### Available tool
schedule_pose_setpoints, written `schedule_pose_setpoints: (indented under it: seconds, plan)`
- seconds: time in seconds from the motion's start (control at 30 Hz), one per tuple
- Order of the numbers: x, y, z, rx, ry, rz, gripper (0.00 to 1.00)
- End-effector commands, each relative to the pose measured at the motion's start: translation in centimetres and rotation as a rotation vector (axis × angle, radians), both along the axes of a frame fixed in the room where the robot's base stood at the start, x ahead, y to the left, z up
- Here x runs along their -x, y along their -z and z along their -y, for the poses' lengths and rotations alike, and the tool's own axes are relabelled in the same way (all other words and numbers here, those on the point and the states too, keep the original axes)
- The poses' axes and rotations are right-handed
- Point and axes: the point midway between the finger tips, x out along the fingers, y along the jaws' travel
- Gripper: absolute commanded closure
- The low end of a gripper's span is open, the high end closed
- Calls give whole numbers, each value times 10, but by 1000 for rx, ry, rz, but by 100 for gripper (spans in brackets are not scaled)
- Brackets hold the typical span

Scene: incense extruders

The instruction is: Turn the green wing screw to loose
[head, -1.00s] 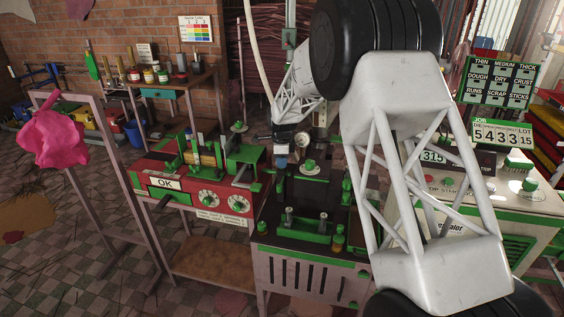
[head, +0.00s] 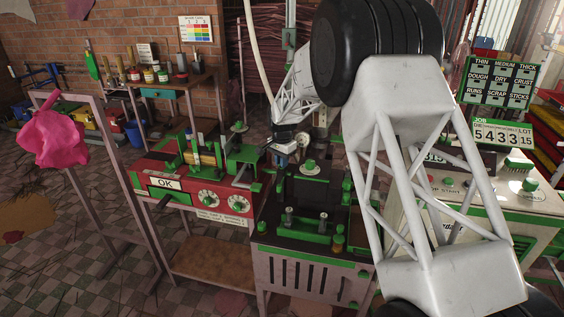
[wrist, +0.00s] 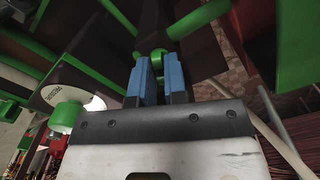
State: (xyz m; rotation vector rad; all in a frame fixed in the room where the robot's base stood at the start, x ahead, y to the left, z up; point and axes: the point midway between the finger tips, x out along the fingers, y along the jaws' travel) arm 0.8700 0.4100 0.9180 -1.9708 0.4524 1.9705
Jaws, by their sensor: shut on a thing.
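My gripper (head: 281,158) is at the back of the green and black bench machine (head: 290,236) in the head view, near the gap beside the red machine. In the wrist view my gripper's two blue fingers (wrist: 159,76) are shut on a small rounded green piece (wrist: 158,58), which looks like the green wing screw. The fingers hide most of it, so I cannot tell its angle or how tight it is. In the head view I cannot make out the screw at the fingertips.
The red machine (head: 160,168) with an OK plate and dials stands to the left. A white dial disc with a green knob (wrist: 66,115) is left of the fingers in the wrist view. Dark bars and green rods crowd around the fingers. A cream cabinet (head: 535,205) stands right.

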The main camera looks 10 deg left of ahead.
Motion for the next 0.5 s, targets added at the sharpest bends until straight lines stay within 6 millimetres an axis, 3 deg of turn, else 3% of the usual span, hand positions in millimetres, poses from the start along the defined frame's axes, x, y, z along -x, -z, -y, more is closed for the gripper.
schedule_pose_setpoints:
  seconds: [0.5]
  plan:
    - [1,0,-1,1,-423,-1,100]
